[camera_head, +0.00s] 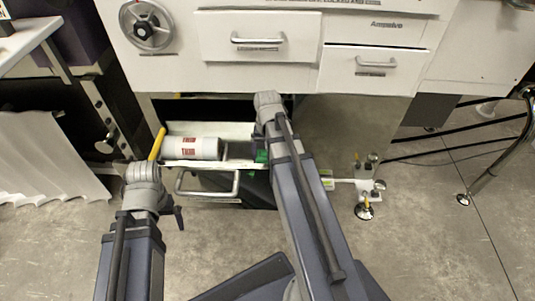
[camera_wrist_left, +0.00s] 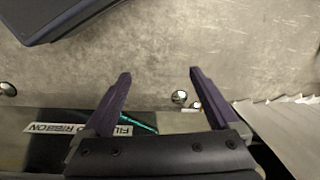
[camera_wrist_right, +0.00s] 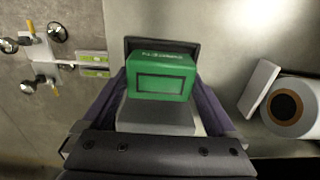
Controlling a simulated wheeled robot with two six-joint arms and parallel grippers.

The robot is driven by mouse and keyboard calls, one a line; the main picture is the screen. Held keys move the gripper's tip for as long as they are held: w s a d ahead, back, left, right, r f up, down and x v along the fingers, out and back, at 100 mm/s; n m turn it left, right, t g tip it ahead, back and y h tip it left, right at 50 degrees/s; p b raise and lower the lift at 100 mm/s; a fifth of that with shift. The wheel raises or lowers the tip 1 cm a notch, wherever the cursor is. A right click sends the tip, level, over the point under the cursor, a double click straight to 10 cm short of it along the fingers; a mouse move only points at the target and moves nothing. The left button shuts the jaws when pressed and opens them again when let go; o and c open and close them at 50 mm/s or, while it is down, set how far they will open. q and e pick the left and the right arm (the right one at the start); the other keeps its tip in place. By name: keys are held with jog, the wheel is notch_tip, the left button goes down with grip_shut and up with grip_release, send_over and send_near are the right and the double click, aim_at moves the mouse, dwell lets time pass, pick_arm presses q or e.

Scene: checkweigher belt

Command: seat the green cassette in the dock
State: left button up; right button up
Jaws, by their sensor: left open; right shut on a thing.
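The green cassette (camera_wrist_right: 160,76) sits between the two fingers of my right gripper (camera_wrist_right: 160,98), which is shut on it, in the right wrist view. A dark frame (camera_wrist_right: 130,44) borders its far side, and a grey block (camera_wrist_right: 157,117) lies on its near side. I cannot tell whether the frame is the dock or how deep the cassette sits. In the head view only a small part of the cassette (camera_head: 261,156) shows beside my right arm, which hides that gripper. My left gripper (camera_wrist_left: 160,74) is open and empty in the left wrist view.
A pulled-out drawer with a metal handle (camera_head: 207,194) holds a white roll (camera_head: 190,148) left of the cassette. The roll also shows in the right wrist view (camera_wrist_right: 306,105). Levelling feet (camera_head: 364,210) stand to the right. The cabinet front (camera_head: 260,40) rises behind. Floor in front is partly clear.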

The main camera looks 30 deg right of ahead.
jog(key=o, duration=1.1)
notch_tip(320, 180, up, 8)
jog(key=p, duration=0.8)
jog(key=shift+f, duration=0.15)
jog(key=shift+f, duration=0.15)
notch_tip(320, 180, down, 8)
jog(key=b, duration=0.8)
jog(key=shift+r, duration=0.4)
jog(key=shift+f, duration=0.2)
